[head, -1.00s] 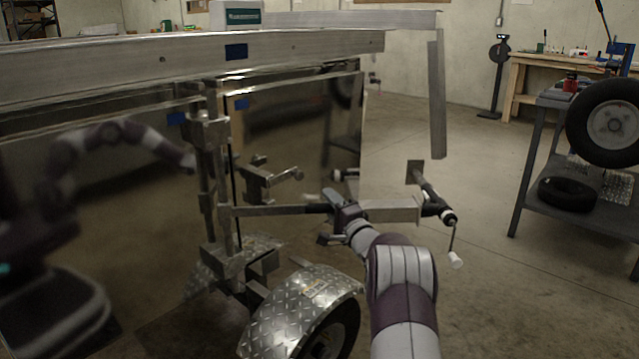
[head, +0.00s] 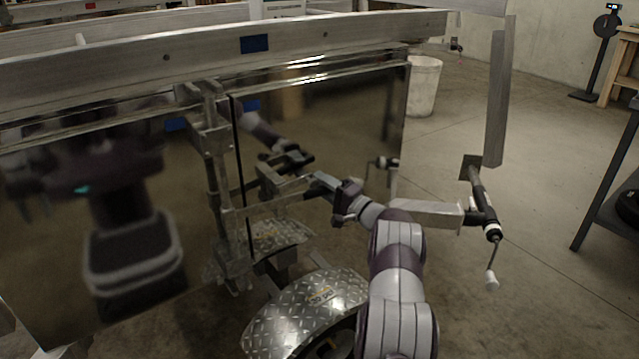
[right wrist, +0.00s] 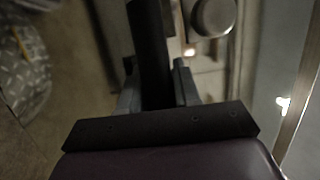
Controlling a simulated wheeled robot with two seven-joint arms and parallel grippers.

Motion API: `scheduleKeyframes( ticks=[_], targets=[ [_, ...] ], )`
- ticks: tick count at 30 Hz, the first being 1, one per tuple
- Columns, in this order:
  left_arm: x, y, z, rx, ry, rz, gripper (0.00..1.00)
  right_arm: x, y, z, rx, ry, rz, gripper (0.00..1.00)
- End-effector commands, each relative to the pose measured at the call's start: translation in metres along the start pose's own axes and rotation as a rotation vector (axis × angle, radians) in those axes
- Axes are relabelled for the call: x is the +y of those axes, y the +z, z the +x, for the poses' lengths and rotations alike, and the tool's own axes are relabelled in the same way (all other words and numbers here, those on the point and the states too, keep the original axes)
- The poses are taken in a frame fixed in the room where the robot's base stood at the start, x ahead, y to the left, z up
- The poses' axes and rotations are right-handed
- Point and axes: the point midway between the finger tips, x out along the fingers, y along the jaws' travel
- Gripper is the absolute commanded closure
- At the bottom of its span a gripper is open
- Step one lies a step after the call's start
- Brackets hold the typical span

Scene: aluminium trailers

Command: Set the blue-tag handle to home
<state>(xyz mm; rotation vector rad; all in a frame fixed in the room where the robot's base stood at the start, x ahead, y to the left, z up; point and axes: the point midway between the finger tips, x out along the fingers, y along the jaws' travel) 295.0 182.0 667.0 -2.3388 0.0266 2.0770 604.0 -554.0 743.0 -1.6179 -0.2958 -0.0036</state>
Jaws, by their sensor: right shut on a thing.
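The blue tag (head: 255,44) is on the side of the long aluminium rail (head: 120,68), above the upright lock bar (head: 222,170) at the polished trailer door. A handle (head: 275,202) runs sideways from that bar toward my right gripper (head: 325,187). My right gripper is shut on the handle; the right wrist view shows its dark grip (right wrist: 148,50) between the fingers (right wrist: 155,85). The handle's grip end is mostly hidden by my gripper in the head view. My left gripper is out of view; only a dim reflection of my body shows in the door.
A diamond-plate fender (head: 305,308) lies below my right arm. A trailer jack with a crank (head: 487,225) stands to the right, with a white bin (head: 425,85) behind the door. A grey shelf frame (head: 610,190) is at the far right. Floor between is clear.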

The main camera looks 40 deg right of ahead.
Motion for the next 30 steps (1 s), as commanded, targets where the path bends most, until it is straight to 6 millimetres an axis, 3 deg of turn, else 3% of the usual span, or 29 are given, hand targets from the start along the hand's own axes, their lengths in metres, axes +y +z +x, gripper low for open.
scheduleKeyframes(
  ticks=[13, 14, 15, 16, 25, 30],
  targets=[
    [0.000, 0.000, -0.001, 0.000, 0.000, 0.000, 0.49, 0.002, 0.001, 0.000, -0.008, 0.003, 0.003, 1.00],
    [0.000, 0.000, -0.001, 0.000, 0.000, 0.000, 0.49, 0.002, 0.001, 0.000, -0.008, 0.003, 0.003, 0.65],
    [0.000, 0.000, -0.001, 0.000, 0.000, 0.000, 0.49, 0.002, 0.001, 0.000, -0.008, 0.003, 0.003, 0.52],
    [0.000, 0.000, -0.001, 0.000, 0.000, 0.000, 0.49, 0.002, 0.001, 0.000, -0.008, 0.002, 0.003, 0.47],
    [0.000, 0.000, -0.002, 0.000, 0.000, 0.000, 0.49, 0.000, -0.001, -0.003, -0.006, 0.002, 0.002, 0.47],
    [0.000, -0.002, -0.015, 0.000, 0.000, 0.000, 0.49, -0.004, -0.002, -0.035, -0.001, 0.002, 0.004, 0.47]
  ],
)
